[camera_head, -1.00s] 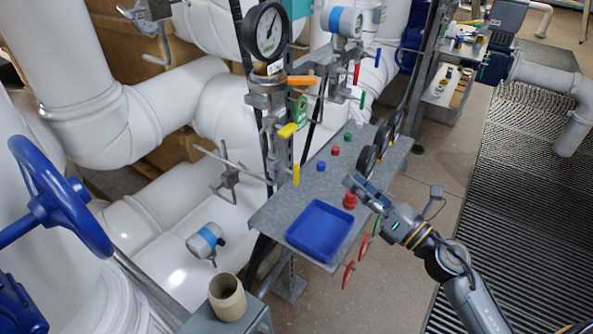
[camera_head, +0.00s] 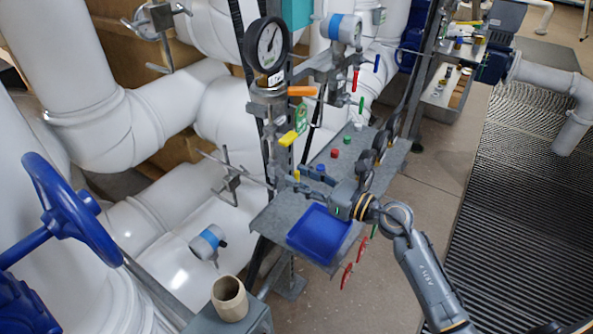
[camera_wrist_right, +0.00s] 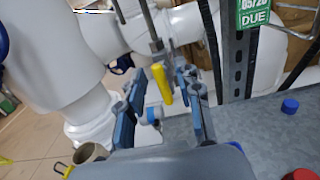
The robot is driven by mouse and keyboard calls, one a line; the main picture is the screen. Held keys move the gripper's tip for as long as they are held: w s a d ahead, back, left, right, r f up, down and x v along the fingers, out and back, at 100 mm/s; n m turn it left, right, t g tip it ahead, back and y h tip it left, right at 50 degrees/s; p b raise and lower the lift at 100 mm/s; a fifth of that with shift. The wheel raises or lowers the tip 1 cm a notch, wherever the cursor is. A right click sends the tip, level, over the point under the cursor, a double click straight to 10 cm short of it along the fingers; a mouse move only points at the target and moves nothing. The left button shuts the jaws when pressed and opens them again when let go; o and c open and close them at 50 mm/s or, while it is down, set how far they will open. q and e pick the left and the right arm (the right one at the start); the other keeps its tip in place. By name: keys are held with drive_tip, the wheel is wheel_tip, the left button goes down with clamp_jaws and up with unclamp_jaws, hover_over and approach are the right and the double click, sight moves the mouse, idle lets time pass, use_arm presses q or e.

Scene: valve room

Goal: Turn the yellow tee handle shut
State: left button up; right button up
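The yellow tee handle (camera_head: 297,175) hangs at the back left edge of the grey panel, partly hidden by my right gripper (camera_head: 313,174). In the right wrist view the yellow handle (camera_wrist_right: 162,84) is a short upright bar, slightly tilted. It appears between the two open fingers of my right gripper (camera_wrist_right: 161,88), with a gap on each side. I cannot tell how deep it is between the fingertips. A metal rod runs down to it from above. My left gripper is not in view.
A yellow lever (camera_head: 288,138) and an orange lever (camera_head: 301,91) sit above. A blue tray (camera_head: 318,238) lies under my right wrist. Red, green and blue knobs (camera_head: 335,153) stand on the panel. A pressure gauge (camera_head: 268,45) is at the post's top.

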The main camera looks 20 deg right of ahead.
drive_tip(key=shift+x, duration=0.9)
drive_tip(key=shift+c, duration=0.4)
clamp_jaws()
